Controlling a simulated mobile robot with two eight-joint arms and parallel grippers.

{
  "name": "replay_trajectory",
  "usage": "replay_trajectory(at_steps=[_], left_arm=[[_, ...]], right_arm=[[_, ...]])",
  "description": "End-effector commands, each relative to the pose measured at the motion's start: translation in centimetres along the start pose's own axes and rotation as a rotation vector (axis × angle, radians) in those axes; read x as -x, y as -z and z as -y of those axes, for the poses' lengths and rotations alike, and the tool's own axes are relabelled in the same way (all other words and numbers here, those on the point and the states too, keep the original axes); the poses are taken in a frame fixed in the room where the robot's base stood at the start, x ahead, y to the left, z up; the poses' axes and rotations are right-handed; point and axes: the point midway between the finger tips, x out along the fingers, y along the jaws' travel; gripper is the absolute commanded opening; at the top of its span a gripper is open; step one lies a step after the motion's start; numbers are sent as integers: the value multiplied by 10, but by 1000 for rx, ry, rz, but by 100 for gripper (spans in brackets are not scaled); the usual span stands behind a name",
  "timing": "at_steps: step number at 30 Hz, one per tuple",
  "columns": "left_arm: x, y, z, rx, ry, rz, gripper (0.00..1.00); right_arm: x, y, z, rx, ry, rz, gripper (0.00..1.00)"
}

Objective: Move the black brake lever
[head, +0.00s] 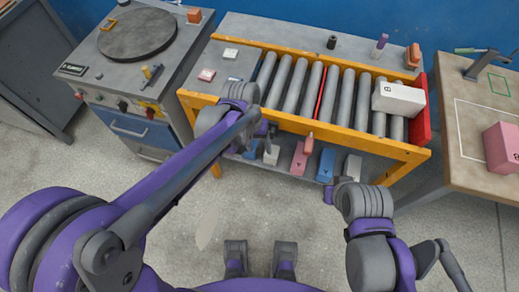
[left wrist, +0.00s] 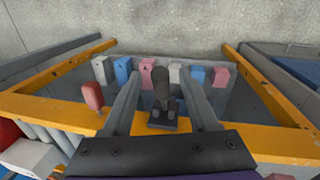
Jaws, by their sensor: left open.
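The black brake lever (left wrist: 163,88) stands upright on a dark base at the orange front rail of the roller conveyor. In the left wrist view it is between the two fingers of my left gripper (left wrist: 162,78), which is open, with a gap visible on both sides of the lever. In the head view my left gripper (head: 266,132) is at the front rail, and the arm and gripper largely hide the lever. My right arm's end is at the lower right of the conveyor; its fingers cannot be made out.
A red lever (head: 309,140) stands on the same rail, to the right in the head view. Several coloured blocks lie on the shelf (head: 340,151) below. A white box (head: 398,99) sits on the rollers near the red end stop (head: 421,110). A workbench (head: 455,130) stands at right.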

Motion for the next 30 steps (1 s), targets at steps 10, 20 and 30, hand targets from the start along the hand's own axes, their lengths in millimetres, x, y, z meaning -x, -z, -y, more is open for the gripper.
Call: replay_trajectory(at_steps=[10,20,30], left_arm=[[-22,0,0,0,0,-1,60],[-22,0,0,0,0,-1,32],[-22,0,0,0,0,-1,0]], right_arm=[[-3,-2,0,0,0,1,0],[-2,-2,0,0,0,1,0],[-2,-2,0,0,0,1,0]])
